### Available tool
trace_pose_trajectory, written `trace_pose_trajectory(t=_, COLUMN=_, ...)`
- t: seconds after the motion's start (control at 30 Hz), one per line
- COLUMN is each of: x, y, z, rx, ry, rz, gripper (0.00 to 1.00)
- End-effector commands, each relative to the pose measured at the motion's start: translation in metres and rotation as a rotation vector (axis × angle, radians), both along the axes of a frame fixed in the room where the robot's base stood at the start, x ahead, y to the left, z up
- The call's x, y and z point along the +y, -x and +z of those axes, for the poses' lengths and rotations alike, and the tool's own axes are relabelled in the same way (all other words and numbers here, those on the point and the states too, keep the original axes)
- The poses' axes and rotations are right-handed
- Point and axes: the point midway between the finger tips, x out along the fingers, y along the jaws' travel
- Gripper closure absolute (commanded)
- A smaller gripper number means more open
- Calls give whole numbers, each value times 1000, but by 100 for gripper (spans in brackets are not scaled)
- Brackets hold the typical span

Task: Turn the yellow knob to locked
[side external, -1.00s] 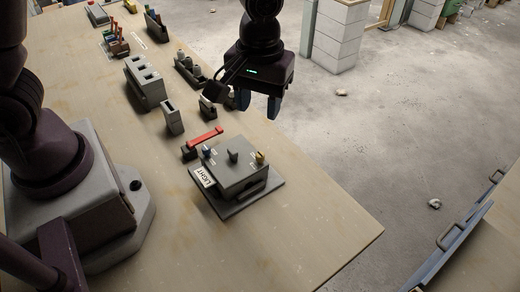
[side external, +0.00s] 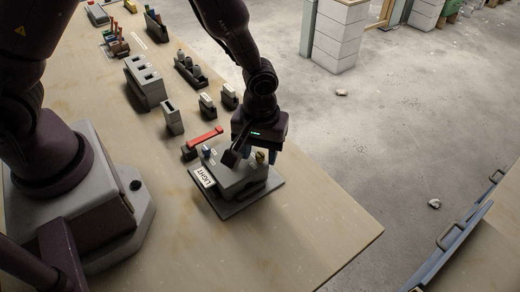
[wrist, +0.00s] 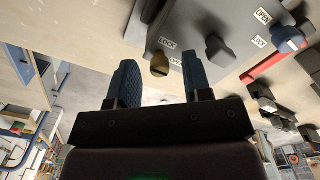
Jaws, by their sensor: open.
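The yellow knob (side external: 261,157) is at the right end of the grey box (side external: 232,184) that carries a LIGHT label. In the wrist view the yellow knob (wrist: 160,64) shows between a LOCK label and an OPEN label. My gripper (side external: 260,156) is open over that end of the box. In the wrist view its two blue fingers (wrist: 158,78) stand apart, one on each side of the knob, with no clear contact. A grey knob (wrist: 219,50) and a blue knob (wrist: 287,39) sit further along the same box. Exact knob angle is hard to tell.
A red bar (side external: 206,136) lies just behind the box. Several grey blocks and holders, such as the slotted block (side external: 145,82), stand farther back on the table. The table (side external: 310,225) is clear in front and right of the box.

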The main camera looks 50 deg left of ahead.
Motion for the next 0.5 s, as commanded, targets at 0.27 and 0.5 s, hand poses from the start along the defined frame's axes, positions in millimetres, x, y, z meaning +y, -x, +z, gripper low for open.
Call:
trace_pose_trajectory(t=0.27, x=0, y=0, z=-4, rx=-2, ry=1, rz=0, gripper=55)
trace_pose_trajectory(t=0.5, x=0, y=0, z=-3, rx=-1, ry=0, rz=0, gripper=96)
